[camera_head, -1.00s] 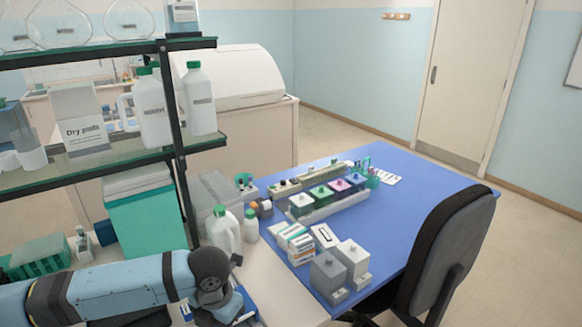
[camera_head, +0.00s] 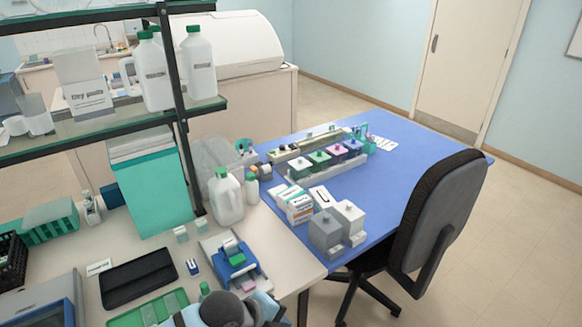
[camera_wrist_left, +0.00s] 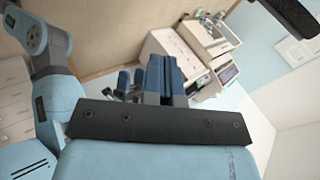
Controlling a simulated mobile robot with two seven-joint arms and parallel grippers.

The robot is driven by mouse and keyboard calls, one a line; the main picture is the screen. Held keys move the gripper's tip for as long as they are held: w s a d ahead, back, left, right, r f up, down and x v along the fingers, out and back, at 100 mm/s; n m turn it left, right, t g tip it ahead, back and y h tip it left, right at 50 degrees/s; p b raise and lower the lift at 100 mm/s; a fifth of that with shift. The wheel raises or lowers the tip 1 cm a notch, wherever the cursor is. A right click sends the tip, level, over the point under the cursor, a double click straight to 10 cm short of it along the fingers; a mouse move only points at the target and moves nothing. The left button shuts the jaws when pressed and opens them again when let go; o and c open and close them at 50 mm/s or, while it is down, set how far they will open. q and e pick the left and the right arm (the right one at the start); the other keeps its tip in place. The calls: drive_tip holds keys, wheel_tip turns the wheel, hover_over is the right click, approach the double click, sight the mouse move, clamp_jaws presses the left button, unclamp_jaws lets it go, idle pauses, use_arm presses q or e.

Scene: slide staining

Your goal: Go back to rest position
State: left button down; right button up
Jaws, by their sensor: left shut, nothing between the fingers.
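My left gripper (camera_wrist_left: 163,72) shows in the left wrist view, its blue fingers together and empty, beyond a dark mounting plate. It touches no object that I can see. In the head view, only a blue and dark part of my left arm shows at the bottom edge, in front of the white bench; its gripper is out of that picture. My right gripper is in neither view.
The white bench holds a black case (camera_head: 138,278), a blue device (camera_head: 235,262) and a white jug (camera_head: 226,197). A shelf (camera_head: 110,130) stands above it. The blue table (camera_head: 395,165) carries staining jars; a dark chair (camera_head: 437,215) stands beside it.

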use_arm(q)
drive_tip(key=s+a+f+n+t+y, duration=0.2)
drive_tip(key=s+a+f+n, duration=0.4)
drive_tip(key=n, duration=0.6)
drive_tip(key=s+a+f+n+t+y, duration=0.2)
drive_tip(key=s+a+f+n+t, duration=0.3)
drive_tip(key=a+n, duration=0.6)
drive_tip(key=shift+s+a+f+n+t, duration=0.3)
drive_tip(key=shift+s+f+n, duration=0.25)
drive_tip(key=shift+s, duration=0.5)
drive_tip(key=shift+d, duration=0.1)
